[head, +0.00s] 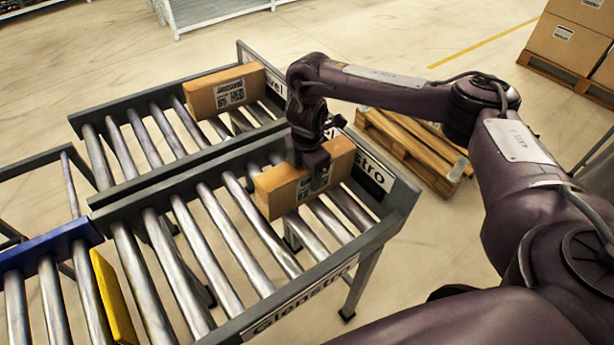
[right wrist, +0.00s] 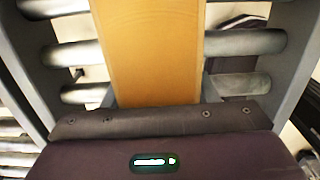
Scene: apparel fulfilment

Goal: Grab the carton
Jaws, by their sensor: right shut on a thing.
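An orange-brown carton (head: 273,191) stands on the near roller conveyor, close to its right end. My right gripper (head: 316,178) is over the carton's middle and is shut on it. The wrist hides part of the carton's top and side. In the right wrist view the carton (right wrist: 152,50) runs up from the gripper's dark edge, with rollers on both sides. My left gripper is not in view.
The near conveyor's end plate (head: 372,172) and side rails rise around the rollers (head: 255,232). A yellow bar (head: 114,296) and blue bar (head: 45,245) are at the lower left. Wooden pallets (head: 410,150) lie behind the conveyor. Stacked boxes (head: 566,45) stand at the upper right.

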